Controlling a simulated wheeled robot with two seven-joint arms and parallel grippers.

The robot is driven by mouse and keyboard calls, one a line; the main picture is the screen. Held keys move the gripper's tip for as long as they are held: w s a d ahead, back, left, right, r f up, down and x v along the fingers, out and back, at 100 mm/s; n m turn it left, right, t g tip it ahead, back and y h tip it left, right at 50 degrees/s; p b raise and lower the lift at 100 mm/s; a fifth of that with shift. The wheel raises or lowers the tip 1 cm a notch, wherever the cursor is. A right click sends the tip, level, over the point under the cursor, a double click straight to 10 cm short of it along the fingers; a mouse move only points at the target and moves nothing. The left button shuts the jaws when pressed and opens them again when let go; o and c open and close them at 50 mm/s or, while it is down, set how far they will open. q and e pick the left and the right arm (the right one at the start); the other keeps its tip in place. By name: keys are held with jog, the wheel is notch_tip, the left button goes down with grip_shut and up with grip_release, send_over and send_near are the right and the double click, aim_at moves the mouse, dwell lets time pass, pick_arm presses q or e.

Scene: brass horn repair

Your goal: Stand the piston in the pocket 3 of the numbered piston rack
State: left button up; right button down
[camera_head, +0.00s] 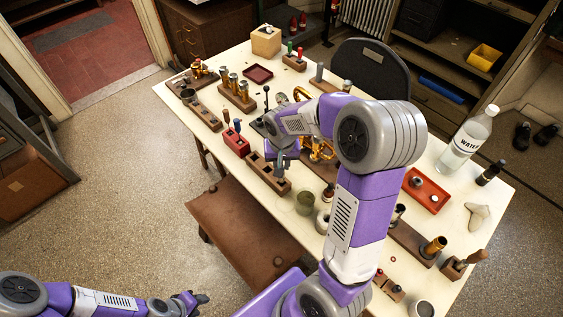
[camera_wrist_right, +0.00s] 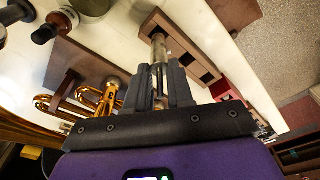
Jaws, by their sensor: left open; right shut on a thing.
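My right gripper (camera_wrist_right: 158,90) is shut on a slim metallic piston (camera_wrist_right: 158,48), whose end shows beyond the fingertips in the right wrist view. The brown wooden rack (camera_wrist_right: 198,62) with dark square pockets lies just beyond the fingers there, and the piston's end overlaps its near end in the picture. In the head view the right gripper (camera_head: 283,160) is over the right part of this rack (camera_head: 268,182). Pocket numbers are not readable, and I cannot tell whether the piston is inside a pocket. My left gripper (camera_head: 190,299) is open and empty, low at the left, off the table.
A red block (camera_head: 236,143) with tools stands left of the rack. A brass horn (camera_head: 318,150) lies right of the gripper, partly behind my right arm. Wooden holders (camera_head: 207,115) fill the far left, and a water bottle (camera_head: 468,140) stands right.

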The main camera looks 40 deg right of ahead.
jog(key=shift+f, duration=0.1)
jog(key=shift+f+b, duration=1.8)
jog(key=shift+f, duration=0.35)
jog(key=c, duration=0.9)
grip_release()
jog(key=shift+r, duration=0.1)
jog(key=r+p, duration=0.1)
jog(key=r, duration=0.4)
jog(key=r+p, duration=0.1)
jog(key=r, duration=0.1)
jog(key=shift+s+a+r+p, duration=0.25)
jog(key=shift+s+p, duration=0.05)
jog(key=shift+s, duration=0.05)
